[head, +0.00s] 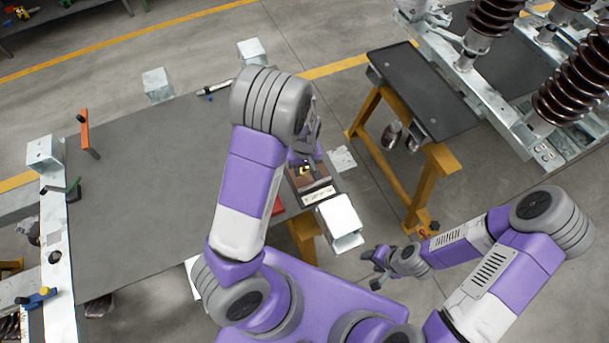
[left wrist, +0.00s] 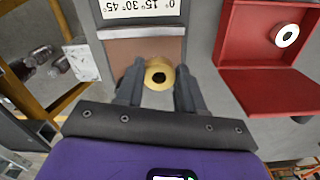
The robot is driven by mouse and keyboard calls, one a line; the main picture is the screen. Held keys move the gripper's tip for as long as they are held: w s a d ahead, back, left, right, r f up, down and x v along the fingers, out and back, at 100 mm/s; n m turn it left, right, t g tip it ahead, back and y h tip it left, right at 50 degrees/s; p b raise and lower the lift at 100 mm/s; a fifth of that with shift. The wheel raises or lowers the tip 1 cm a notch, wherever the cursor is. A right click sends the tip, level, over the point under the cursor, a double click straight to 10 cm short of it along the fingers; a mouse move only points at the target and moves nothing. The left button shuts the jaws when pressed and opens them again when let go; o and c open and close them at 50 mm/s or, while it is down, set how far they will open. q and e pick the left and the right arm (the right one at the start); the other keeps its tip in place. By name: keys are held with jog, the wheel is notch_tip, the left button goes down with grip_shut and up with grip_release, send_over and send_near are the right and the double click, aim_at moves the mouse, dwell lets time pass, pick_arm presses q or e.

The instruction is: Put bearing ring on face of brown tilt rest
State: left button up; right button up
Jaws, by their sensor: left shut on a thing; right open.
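The brown tilt rest (head: 313,183) is at the right end of the grey table, partly hidden by my left arm. In the left wrist view its brown face (left wrist: 147,47) lies beside a white angle label. My left gripper (left wrist: 158,80) is shut on a brass-coloured ring (left wrist: 158,74), which I take as the bearing ring. The ring is over the lower edge of the brown face in that view; I cannot tell whether they touch. In the head view the ring (head: 306,170) shows small below my left wrist. My right gripper (head: 384,262) is open and empty, low and right of the table.
The grey table (head: 150,190) is mostly clear on the left. A black-topped stand (head: 425,90) with yellow legs is at the right, across a floor gap.

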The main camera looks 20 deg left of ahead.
aim_at(304, 182)
pick_arm(q)
notch_tip(304, 182, down, 3)
jog(key=shift+s+r, duration=0.1)
jog(key=shift+r, duration=0.1)
notch_tip(304, 182, down, 3)
jog(key=shift+f+b, duration=0.1)
jog(key=shift+b, duration=0.4)
jog(key=shift+f, duration=0.1)
jog(key=o, duration=0.8)
